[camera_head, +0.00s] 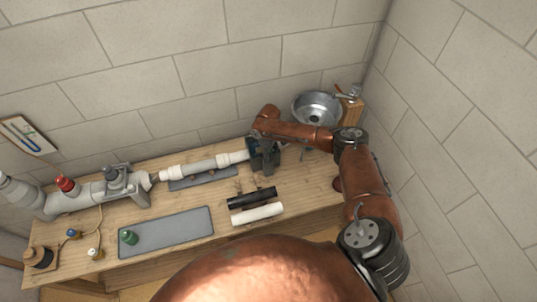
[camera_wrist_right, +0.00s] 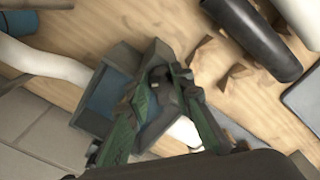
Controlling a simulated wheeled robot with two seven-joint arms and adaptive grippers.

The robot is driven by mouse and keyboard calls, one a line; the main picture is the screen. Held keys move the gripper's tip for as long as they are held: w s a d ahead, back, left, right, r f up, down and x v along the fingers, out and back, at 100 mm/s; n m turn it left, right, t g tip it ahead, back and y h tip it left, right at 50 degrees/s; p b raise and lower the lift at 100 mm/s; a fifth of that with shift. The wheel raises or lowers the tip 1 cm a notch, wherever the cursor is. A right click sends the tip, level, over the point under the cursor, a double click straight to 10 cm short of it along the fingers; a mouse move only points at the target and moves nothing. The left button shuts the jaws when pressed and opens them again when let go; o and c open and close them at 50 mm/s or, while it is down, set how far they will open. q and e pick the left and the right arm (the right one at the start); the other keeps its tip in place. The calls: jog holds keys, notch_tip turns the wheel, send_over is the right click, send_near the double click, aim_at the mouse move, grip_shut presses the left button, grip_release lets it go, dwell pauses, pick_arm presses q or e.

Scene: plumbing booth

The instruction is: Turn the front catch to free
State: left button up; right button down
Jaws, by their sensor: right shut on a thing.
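My right gripper (camera_head: 263,146) reaches down at a dark grey clamp block at the right end of the white pipe (camera_head: 205,165). In the right wrist view, its green fingers (camera_wrist_right: 167,78) are closed around a small dark grey part (camera_wrist_right: 158,76) on the blue-grey block (camera_wrist_right: 97,103). This part looks like the catch, but the fingers hide much of it, and its turn angle cannot be told. My left gripper is not in view.
A black tube (camera_head: 252,198) and a white tube (camera_head: 257,214) lie in front on the wooden bench. A grey mat (camera_head: 165,232) holds a green-capped item (camera_head: 128,237). A metal bowl (camera_head: 316,107) stands back right. A red-knobbed valve (camera_head: 66,184) is at left.

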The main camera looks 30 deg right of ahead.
jog(key=n, duration=0.4)
jog(key=shift+n, duration=0.3)
jog(key=n, duration=0.4)
jog(key=shift+n, duration=0.4)
jog(key=c, duration=1.7)
grip_release()
jog(key=shift+r, duration=0.1)
notch_tip(320, 180, up, 12)
jog(key=shift+w+f, duration=0.1)
jog(key=shift+w, duration=0.05)
